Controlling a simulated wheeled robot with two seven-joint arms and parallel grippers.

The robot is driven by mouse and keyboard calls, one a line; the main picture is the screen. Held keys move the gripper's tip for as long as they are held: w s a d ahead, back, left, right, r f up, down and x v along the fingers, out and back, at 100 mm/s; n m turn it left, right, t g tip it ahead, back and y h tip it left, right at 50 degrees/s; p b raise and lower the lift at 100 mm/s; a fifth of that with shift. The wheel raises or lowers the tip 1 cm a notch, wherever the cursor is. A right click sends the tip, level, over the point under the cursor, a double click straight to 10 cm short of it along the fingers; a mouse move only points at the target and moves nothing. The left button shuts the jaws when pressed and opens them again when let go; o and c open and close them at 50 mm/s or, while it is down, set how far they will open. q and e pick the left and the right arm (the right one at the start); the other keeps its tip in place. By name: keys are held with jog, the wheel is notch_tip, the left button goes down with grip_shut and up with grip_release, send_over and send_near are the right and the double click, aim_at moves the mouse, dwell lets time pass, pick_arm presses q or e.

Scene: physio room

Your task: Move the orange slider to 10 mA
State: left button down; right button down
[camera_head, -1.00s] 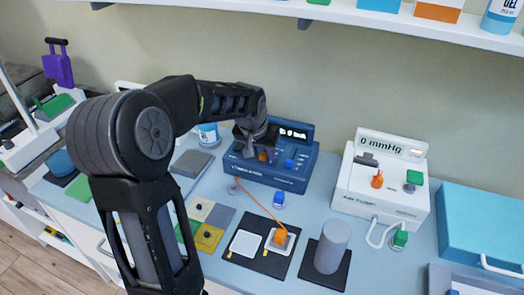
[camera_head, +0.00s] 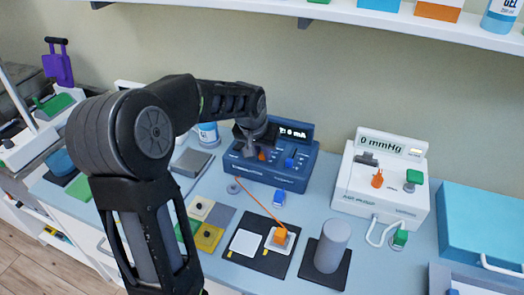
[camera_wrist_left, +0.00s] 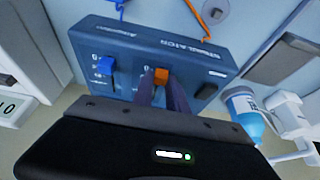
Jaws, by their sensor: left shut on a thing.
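The blue stimulator box (camera_head: 268,178) stands on the counter near the wall, and its display (camera_head: 295,132) reads 0 mA. Its orange slider (camera_head: 262,156) sits on the front, left of a blue slider (camera_head: 290,163). In the left wrist view the orange slider (camera_wrist_left: 161,76) is between the fingertips, and the blue slider (camera_wrist_left: 107,65) is to its left. My left gripper (camera_head: 257,149) reaches down over the box from behind my arm. In the left wrist view my left gripper (camera_wrist_left: 161,86) is shut on the orange slider. My right gripper is in neither view.
A white pressure device (camera_head: 382,190) reading 0 mmHg stands to the right. In front lie a black mat (camera_head: 258,262) with an orange-leaded pad and a grey cylinder (camera_head: 332,245). A shelf (camera_head: 330,14) overhangs the back.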

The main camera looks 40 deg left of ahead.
aim_at(260, 163)
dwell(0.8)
pick_arm(q)
jog(key=shift+w+a, duration=0.2)
jog(key=shift+w, duration=0.3)
jog(key=shift+w+a, duration=0.15)
jog(key=shift+w, duration=0.35)
jog(key=shift+s, duration=0.1)
jog(key=c, duration=1.3)
grip_release()
jog(key=b+v, duration=0.1)
jog(key=v, duration=0.7)
jog(key=shift+f, duration=0.15)
